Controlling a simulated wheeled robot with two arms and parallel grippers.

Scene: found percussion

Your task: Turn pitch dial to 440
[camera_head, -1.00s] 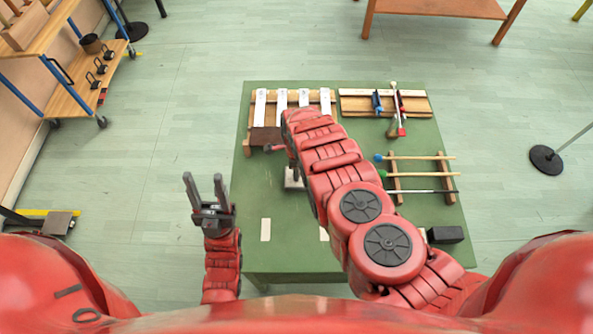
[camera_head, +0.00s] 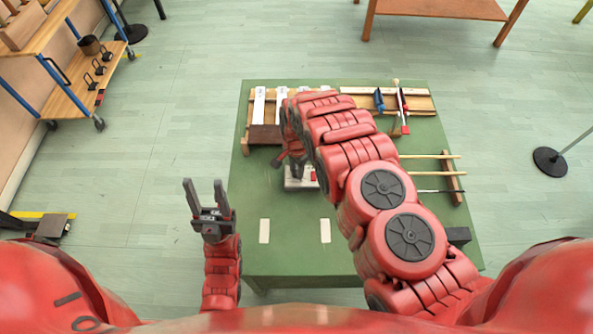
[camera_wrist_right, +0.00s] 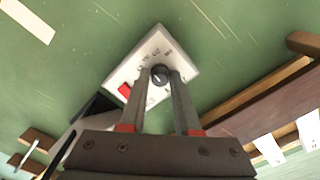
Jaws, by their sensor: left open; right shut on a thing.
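The white box with the pitch dial (camera_wrist_right: 138,62) lies on the green table and shows from above in the right wrist view. The dark round dial (camera_wrist_right: 159,73) is on its face, with small printed marks around it and a red patch (camera_wrist_right: 125,90) near one corner. My right gripper (camera_wrist_right: 170,80) is shut on the dial. The numbers and the dial's pointer are too small to read. In the head view the box (camera_head: 294,184) is partly hidden under my right gripper (camera_head: 295,176). My left gripper (camera_head: 205,184) is open and empty, left of the table.
White bars on a wooden frame (camera_head: 259,103) stand at the table's back left. A wooden board with blue and red tools (camera_head: 403,105) is at the back right. Mallets on a rack (camera_head: 430,157) lie at the right, partly behind my arm. The front left of the green table (camera_head: 290,255) is mostly clear.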

